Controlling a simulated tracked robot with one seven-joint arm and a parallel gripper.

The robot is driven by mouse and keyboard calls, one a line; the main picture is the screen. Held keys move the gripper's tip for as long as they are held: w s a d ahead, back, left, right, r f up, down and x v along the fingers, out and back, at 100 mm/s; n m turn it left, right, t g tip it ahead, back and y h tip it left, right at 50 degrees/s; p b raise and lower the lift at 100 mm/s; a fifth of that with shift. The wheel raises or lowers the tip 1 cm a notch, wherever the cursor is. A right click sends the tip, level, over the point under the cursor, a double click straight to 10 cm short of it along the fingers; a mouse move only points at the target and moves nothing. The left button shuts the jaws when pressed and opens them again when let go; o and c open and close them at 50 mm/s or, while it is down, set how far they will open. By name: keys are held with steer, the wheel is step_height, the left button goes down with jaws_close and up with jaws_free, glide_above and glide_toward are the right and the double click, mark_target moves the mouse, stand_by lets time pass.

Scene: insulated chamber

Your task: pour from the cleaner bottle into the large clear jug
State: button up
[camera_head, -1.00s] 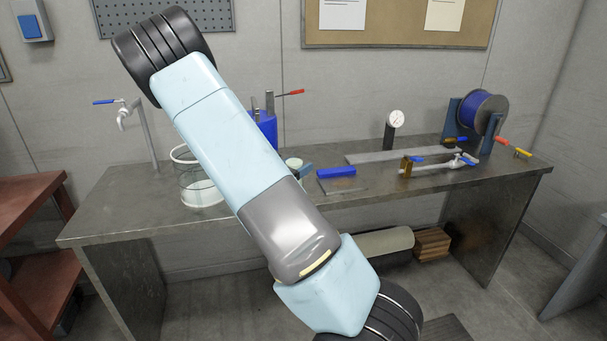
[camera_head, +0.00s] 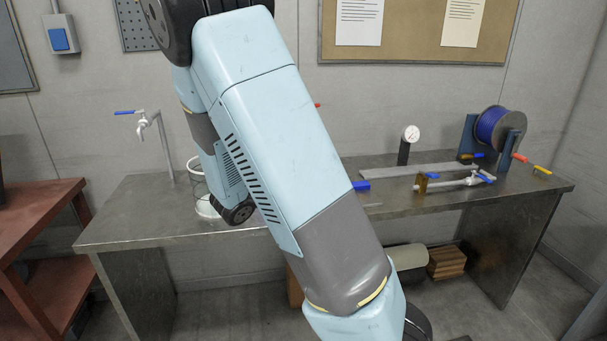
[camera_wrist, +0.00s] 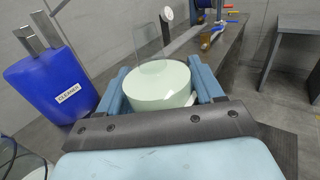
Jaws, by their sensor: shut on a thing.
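A blue block-shaped container labelled CLEANER (camera_wrist: 62,82) stands at the left of the wrist view, with two grey metal uprights by it. My arm hides it in the head view. My gripper (camera_wrist: 162,76) is shut on a pale green round vessel (camera_wrist: 163,88), its fingers on either side of it. I cannot tell the vessel's full shape. The large clear jug (camera_head: 194,181) stands on the bench at left in the head view, partly behind my arm. A clear curved rim, perhaps the jug's, shows at the lower left of the wrist view (camera_wrist: 22,158). The head view hides my gripper.
The grey bench (camera_head: 130,212) has a tap (camera_head: 150,125) at its left. Red shelving (camera_head: 40,235) is at left. The bench's front left is clear.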

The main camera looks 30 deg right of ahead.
steer(key=shift+w, duration=0.1)
stand_by(0.3)
steer(key=shift+w+a, duration=0.1)
steer(key=shift+w, duration=0.2)
steer(key=w+a+r+n+t+y, duration=0.1)
steer(key=w+a+r, duration=0.15)
steer(key=w, duration=0.35)
steer(key=w+a+r+n+t, duration=0.1)
steer(key=w+a+t, duration=0.15)
steer(key=w, duration=0.45)
steer(key=w+a+g, duration=0.1)
steer(key=w+a, duration=0.2)
steer(key=a, duration=0.3)
steer(key=w+a+r+m+g, duration=0.1)
steer(key=w+a, duration=0.2)
steer(key=a, duration=0.4)
steer(key=w+a+r+m+g+h, duration=0.1)
steer(key=w+a, duration=0.2)
steer(key=a, duration=0.4)
steer(key=shift+w+a+r+g, duration=0.15)
steer(key=shift+a+r+g, duration=0.05)
steer(key=shift+a+g, duration=0.05)
steer(key=shift+a, duration=0.65)
steer(key=shift+d, duration=0.1)
